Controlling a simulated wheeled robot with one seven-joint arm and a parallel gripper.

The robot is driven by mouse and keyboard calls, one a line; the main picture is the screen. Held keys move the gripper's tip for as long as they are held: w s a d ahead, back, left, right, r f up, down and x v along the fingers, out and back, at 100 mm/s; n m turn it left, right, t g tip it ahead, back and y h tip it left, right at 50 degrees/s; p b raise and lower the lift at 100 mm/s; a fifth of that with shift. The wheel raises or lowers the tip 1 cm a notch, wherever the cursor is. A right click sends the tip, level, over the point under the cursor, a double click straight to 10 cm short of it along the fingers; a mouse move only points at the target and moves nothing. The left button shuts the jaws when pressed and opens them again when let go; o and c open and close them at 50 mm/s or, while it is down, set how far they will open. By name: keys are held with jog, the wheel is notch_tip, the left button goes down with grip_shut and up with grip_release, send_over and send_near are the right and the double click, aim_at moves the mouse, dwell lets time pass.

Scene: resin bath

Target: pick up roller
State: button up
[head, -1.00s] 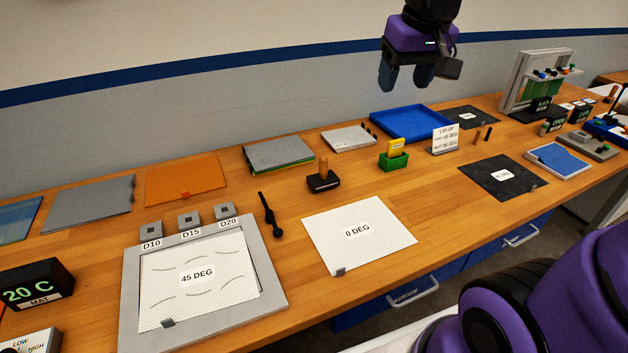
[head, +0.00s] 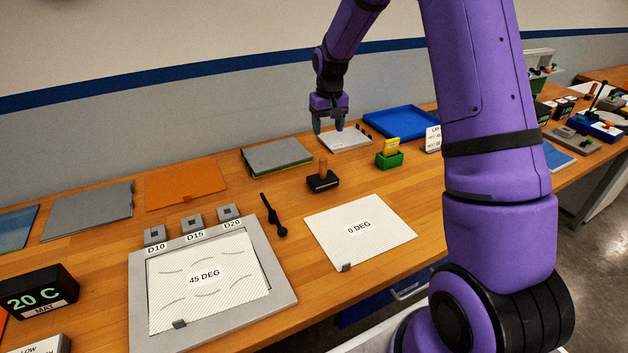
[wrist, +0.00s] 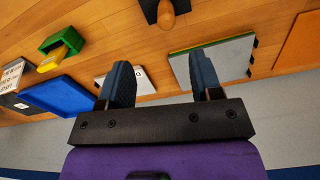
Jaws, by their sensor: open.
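Two tools could be the roller, and I cannot tell which is. One is a black block with an upright wooden handle (head: 322,180), mid-table in the head view; it also shows at the top of the wrist view (wrist: 165,12). The other is a slim black tool (head: 270,215) with a rounded end, lying beside the 45 DEG frame in the head view. My gripper (head: 328,126) is open and empty, fingers pointing down, above and behind the wooden-handled block. In the wrist view my gripper (wrist: 160,72) has nothing between its fingers.
A grey plate with black clips (head: 344,140) lies near the gripper. A green box with a yellow card (head: 389,160) and a blue tray (head: 400,122) stand to its right. A grey-green stack (head: 277,157) lies left. The 0 DEG sheet (head: 380,240) is in front.

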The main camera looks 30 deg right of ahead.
aim_at(323, 157)
jog(key=f, duration=0.1)
jog(key=w+f, duration=0.1)
jog(key=f, duration=0.1)
jog(key=shift+w+f, duration=0.25)
jog(key=shift+w, duration=0.05)
notch_tip(323, 157, down, 5)
jog(key=shift+a+f, duration=0.15)
jog(key=shift+f, duration=0.05)
jog(key=shift+s+a+f, duration=0.15)
jog(key=shift+f, duration=1.15)
jog(key=shift+s+a+f, duration=0.1)
jog(key=shift+s+f, duration=0.05)
jog(key=shift+f, duration=1.1)
grip_shut()
